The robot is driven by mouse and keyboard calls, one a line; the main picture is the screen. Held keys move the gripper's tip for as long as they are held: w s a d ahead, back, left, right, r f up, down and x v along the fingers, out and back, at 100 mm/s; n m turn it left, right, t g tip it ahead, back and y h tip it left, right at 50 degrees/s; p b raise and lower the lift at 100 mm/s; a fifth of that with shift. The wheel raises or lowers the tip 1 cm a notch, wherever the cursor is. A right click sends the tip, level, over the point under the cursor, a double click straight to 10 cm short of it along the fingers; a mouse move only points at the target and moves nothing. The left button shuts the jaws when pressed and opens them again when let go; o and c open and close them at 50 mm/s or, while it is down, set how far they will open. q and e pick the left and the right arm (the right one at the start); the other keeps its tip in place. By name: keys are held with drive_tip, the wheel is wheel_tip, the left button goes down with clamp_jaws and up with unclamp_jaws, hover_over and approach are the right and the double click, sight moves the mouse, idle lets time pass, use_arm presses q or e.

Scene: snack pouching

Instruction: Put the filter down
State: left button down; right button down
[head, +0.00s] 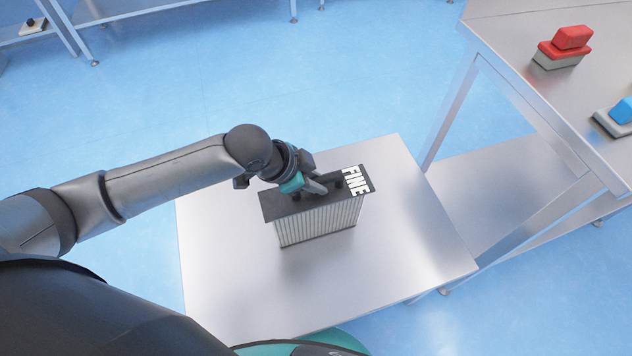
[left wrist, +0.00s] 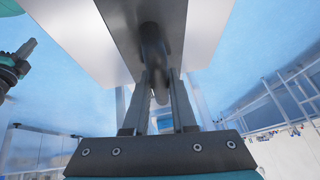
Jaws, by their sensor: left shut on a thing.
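The filter (head: 318,222) has a dark top plate with "FINE" in white letters and a pale pleated body. It is upright over the middle of the metal table (head: 410,240); I cannot tell whether its base touches the surface. My left gripper (head: 316,188) is shut on the dark handle on its top. In the left wrist view the fingers (left wrist: 158,95) close around the handle (left wrist: 153,48), below the dark plate (left wrist: 120,14). My right gripper is not in the head view; a dark part at the left wrist view's edge is unclear.
A higher metal bench (head: 510,45) stands at the right, with a red-topped block (head: 566,46) and a blue-topped block (head: 620,114). A lower shelf (head: 490,190) is beneath it. The table around the filter is bare. Blue floor lies beyond.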

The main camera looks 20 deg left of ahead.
use_arm(q)
drive_tip(key=shift+f, duration=0.15)
drive_tip(key=c, duration=1.1)
unclamp_jaws()
drive_tip(key=o, duration=0.4)
